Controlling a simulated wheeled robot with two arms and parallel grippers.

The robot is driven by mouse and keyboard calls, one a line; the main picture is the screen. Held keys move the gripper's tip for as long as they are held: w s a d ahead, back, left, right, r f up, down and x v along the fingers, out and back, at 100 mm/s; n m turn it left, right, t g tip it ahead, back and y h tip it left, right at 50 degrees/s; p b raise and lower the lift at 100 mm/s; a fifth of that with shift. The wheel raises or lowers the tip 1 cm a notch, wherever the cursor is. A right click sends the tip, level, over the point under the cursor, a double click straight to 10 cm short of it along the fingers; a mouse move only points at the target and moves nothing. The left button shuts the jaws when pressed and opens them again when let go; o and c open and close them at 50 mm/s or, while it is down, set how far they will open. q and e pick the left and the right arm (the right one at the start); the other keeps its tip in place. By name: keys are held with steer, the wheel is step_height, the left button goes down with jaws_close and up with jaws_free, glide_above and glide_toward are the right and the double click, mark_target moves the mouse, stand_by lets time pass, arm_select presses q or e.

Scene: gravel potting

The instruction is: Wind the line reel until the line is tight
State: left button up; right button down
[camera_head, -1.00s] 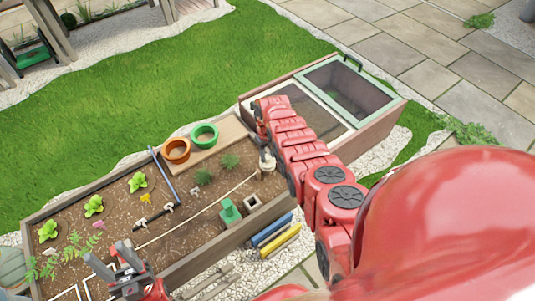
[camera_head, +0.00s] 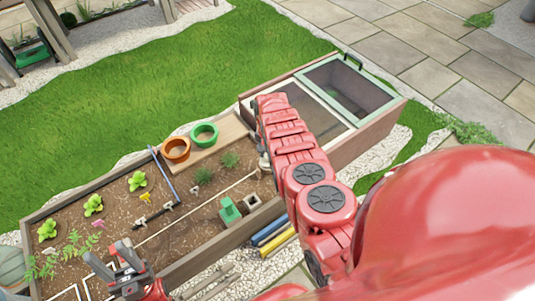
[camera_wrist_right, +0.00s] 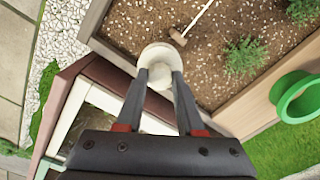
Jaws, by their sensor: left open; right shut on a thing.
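The line reel shows in the right wrist view as a cream round part (camera_wrist_right: 158,56) by the bed's corner. My right gripper (camera_wrist_right: 160,80) is shut on it; its fingers hide part of it. In the head view my right arm covers most of the reel, and only a pale bit (camera_head: 263,164) shows. The pale line (camera_head: 200,208) runs nearly straight across the soil; I cannot tell how tight it is. A small wooden peg (camera_wrist_right: 178,37) stands by the reel, with the line leading away from it. My left gripper (camera_head: 107,252) is open and empty above the bed's near left part.
The planting bed (camera_head: 225,243) holds seedlings (camera_head: 137,181), a blue-handled tool (camera_head: 166,178) and a green block (camera_head: 230,210). Orange (camera_head: 176,150) and green (camera_head: 204,135) pots stand at the back edge. A cold frame (camera_head: 375,134) is at right.

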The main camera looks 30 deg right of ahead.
mark_target(267, 155)
steer(key=shift+m+b, duration=0.45)
steer(key=shift+m, duration=1.75)
steer(key=c, duration=0.5)
jaws_free()
step_height(267, 155, up, 4)
steer(key=p, duration=0.3)
steer(key=shift+a+r, duration=0.1)
step_height(267, 155, up, 13)
steer(key=p, duration=0.4)
steer(key=shift+r+p, duration=0.1)
steer(key=shift+p, duration=0.2)
